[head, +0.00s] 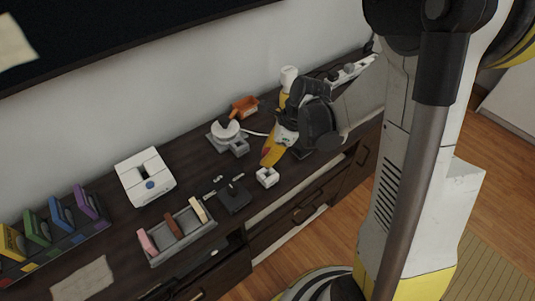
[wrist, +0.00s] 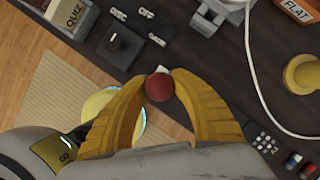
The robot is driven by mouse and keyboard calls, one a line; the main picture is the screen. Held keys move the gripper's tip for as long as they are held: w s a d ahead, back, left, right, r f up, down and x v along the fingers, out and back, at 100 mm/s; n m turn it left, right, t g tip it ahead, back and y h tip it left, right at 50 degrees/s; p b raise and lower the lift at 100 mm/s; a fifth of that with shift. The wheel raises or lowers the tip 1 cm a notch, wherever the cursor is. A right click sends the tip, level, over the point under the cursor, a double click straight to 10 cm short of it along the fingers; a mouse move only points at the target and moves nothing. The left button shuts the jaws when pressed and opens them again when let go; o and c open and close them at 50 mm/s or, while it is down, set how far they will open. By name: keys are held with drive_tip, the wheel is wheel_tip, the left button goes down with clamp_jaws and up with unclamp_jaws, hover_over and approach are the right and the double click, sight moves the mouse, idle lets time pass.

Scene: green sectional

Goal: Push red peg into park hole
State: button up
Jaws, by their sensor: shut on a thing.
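My gripper (wrist: 159,82) has its two yellow fingers closed on the red peg (wrist: 159,88), whose round end shows between the fingertips in the wrist view. In the head view the yellow fingers (head: 270,152) point down, and a small bit of red shows at them. A small white block (head: 267,177) stands on the dark cabinet top just below the fingertips. In the wrist view only an edge of a white piece (wrist: 162,69) shows beyond the peg. The peg and fingers hide the rest, so I cannot tell whether the peg touches it or where a hole lies.
A black block with a knob (wrist: 120,44) stands close by. A grey tray with several upright blocks (head: 181,239), a white box (head: 145,178) and a grey device (head: 228,138) stand along the cabinet. An orange container (head: 245,107) is behind. A white cable (wrist: 260,85) lies nearby.

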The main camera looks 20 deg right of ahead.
drive_tip(key=shift+f+b, duration=0.45)
drive_tip(key=shift+f, duration=0.4)
drive_tip(key=shift+f+b, duration=2.1)
drive_tip(key=shift+f, duration=0.2)
idle(1.0)
drive_tip(key=o, duration=1.1)
drive_tip(key=shift+o, duration=0.2)
drive_tip(key=v, duration=1.2)
